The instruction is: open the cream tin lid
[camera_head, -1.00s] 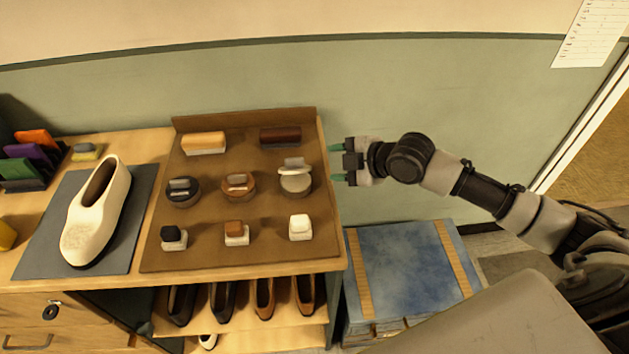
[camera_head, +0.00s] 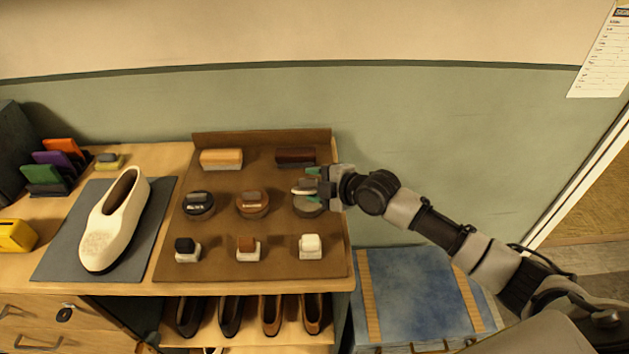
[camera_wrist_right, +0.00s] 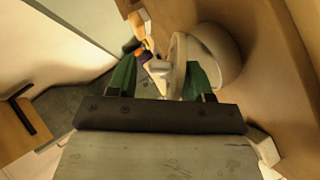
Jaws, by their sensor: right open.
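The cream tin (camera_head: 309,206) stands on the brown board, at the right end of the row of three round tins. Its pale lid (camera_head: 303,188) is partly hidden by my right gripper (camera_head: 314,185), whose green fingers are open beside and over it. In the right wrist view the tin (camera_wrist_right: 220,58) lies ahead, with the cream lid (camera_wrist_right: 178,52) on its near face. My left gripper is not in view.
The brown board (camera_head: 222,268) also holds a brown tin (camera_head: 252,210), a black tin (camera_head: 198,210), two brushes behind and several small blocks in front. A cream shoe (camera_head: 113,228) lies on a grey mat to the left. A blue-topped chest (camera_head: 415,290) stands lower right.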

